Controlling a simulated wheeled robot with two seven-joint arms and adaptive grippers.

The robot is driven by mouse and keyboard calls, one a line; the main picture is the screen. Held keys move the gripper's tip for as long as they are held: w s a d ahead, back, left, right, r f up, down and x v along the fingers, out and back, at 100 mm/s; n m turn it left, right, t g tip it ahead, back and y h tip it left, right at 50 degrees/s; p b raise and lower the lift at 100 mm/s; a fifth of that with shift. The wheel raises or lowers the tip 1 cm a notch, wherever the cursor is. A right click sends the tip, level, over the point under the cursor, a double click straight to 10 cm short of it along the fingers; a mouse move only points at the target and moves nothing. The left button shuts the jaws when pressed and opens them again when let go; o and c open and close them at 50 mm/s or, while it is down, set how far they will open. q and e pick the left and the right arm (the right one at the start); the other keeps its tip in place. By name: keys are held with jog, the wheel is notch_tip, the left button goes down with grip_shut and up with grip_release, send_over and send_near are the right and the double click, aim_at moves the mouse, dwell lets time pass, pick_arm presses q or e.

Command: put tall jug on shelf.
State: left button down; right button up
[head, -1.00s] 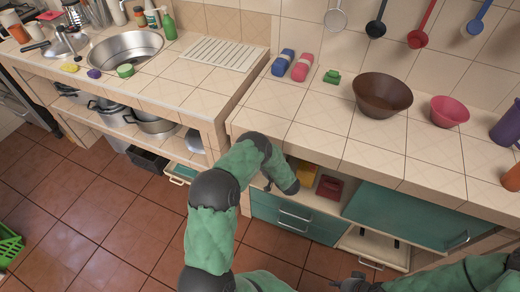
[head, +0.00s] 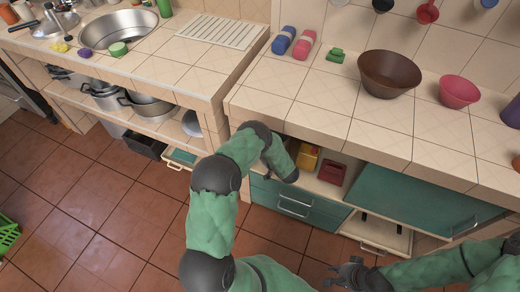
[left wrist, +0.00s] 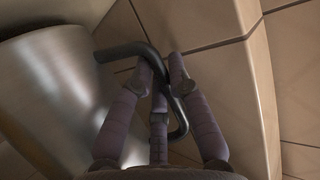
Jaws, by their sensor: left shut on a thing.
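The tall jug is a shiny metal vessel (left wrist: 55,95) with a bent black handle, filling the left of the left wrist view. My left gripper (left wrist: 162,75) has its fingers closed around this handle. In the head view my left arm bends toward the open shelf (head: 318,186) under the right counter. There, the left gripper and the jug are hidden behind the arm and the counter edge. My right gripper (head: 343,275) is low in the head view, away from the counter; its finger opening is too small to judge.
A yellow item (head: 307,157) and a red item (head: 332,172) occupy the shelf. Teal drawers (head: 290,205) sit below it. A brown bowl (head: 387,75) and pink bowl (head: 458,92) stand on the tiled countertop (head: 300,108), whose front edge overhangs the shelf.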

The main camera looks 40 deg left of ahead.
pick_arm(q)
jog(key=shift+f, duration=0.3)
jog(key=shift+f, duration=0.6)
dwell(0.4)
jog(key=c, duration=1.1)
grip_release()
jog(key=shift+d, duration=0.1)
jog(key=v, duration=1.1)
jog(key=shift+s+d+r, duration=0.15)
jog(key=shift+d, duration=0.2)
